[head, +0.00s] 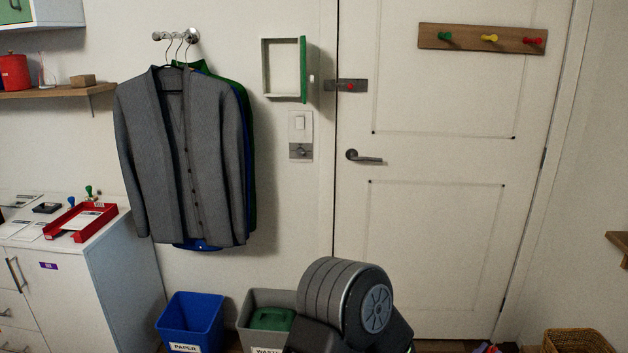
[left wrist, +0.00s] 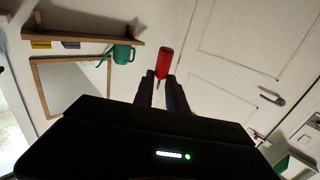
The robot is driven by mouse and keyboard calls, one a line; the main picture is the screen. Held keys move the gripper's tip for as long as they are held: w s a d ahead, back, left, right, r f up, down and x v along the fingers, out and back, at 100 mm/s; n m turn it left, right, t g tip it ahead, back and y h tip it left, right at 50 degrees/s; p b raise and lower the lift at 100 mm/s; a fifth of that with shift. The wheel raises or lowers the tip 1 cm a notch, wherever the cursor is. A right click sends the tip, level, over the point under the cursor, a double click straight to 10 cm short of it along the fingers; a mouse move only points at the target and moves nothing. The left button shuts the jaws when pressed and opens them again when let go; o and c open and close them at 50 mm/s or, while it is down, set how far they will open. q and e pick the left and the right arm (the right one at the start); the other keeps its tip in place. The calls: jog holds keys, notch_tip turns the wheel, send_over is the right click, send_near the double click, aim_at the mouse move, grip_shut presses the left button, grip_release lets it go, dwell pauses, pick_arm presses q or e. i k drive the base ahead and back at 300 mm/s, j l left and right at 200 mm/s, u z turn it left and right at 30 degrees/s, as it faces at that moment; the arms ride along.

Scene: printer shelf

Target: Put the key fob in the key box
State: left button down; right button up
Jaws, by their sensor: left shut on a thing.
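The key box (head: 266,70) is a shallow pale box on the wall left of the door. Its green lid (head: 303,70) stands open at the right side, seen nearly edge-on. The inside looks empty. In the left wrist view, my left gripper (left wrist: 167,88) is shut on the red key fob (left wrist: 164,62). The fob sticks out past the fingertips, with a thin metal piece below it between the fingers. The left gripper and fob do not show in the head view. My right gripper is in neither view.
The door (head: 440,230) has a handle and a peg rail (head: 480,39). The left wrist view shows a green watering can (left wrist: 122,54) and a mirror (left wrist: 38,90).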

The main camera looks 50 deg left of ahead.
aim_at(281, 93)
jog(key=i+j+u, duration=0.8)
jog(key=i+u, duration=0.15)
jog(key=i+j, duration=0.15)
jog(key=i, duration=0.35)
